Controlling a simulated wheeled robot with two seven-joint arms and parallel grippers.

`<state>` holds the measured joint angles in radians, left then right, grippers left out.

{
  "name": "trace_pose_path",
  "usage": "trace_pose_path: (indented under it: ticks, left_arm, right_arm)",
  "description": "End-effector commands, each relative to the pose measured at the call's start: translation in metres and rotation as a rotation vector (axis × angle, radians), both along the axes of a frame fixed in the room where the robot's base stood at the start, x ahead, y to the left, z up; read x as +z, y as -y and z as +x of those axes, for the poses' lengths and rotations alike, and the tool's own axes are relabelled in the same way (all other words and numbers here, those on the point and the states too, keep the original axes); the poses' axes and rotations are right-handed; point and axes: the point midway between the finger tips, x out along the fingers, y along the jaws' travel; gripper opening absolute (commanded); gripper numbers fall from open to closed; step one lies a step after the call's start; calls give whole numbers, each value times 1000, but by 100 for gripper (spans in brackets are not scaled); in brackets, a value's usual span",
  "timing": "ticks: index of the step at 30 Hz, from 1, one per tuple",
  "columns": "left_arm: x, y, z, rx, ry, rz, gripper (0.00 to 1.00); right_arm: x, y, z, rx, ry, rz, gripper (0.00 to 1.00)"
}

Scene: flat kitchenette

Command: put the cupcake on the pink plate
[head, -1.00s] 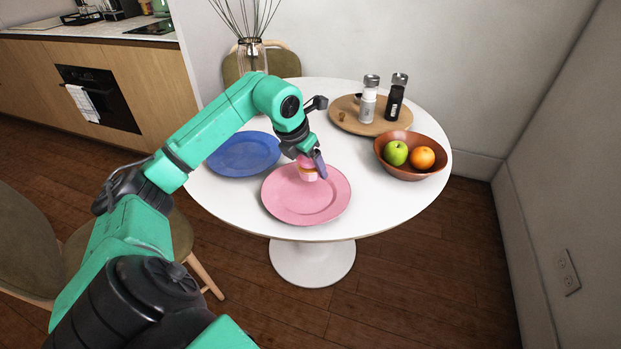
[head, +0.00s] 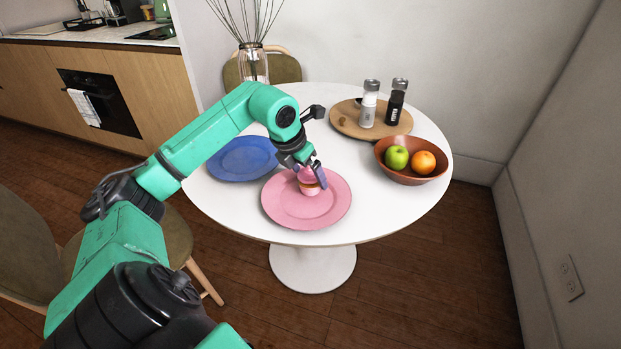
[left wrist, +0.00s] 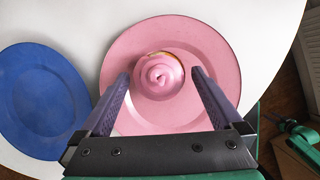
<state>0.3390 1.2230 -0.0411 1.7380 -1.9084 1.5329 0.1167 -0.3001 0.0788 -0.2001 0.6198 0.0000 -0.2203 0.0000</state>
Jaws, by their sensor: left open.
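The cupcake (head: 309,182) has pink swirled frosting and stands upright on the pink plate (head: 290,210), near its middle. In the left wrist view the cupcake (left wrist: 158,76) lies between the two fingers, with the pink plate (left wrist: 215,50) all around it. My left gripper (head: 314,175) is open around the cupcake; in the left wrist view the fingers (left wrist: 160,75) stand apart, with a gap to the frosting on each side.
A blue plate (head: 240,160) lies left of the pink plate on the round white table (head: 370,215). A brown bowl (head: 410,172) with a green apple and an orange stands right. A wooden board (head: 345,120) with two shakers and a vase (head: 254,66) are behind.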

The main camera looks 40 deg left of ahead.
Motion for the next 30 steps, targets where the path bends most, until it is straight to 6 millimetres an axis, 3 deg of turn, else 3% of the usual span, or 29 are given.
trace_pose_path:
  ticks: [6,10,30]
  left_arm:
    - [57,-2,-23,0,3,5,100]
    - [79,-2,-32,1,1,2,100]
    - [91,-2,-35,0,0,1,100]
  right_arm:
    - [-3,0,-1,1,-1,0,50]
    - [-2,0,-1,1,-1,0,50]
    - [4,1,0,0,0,-1,50]
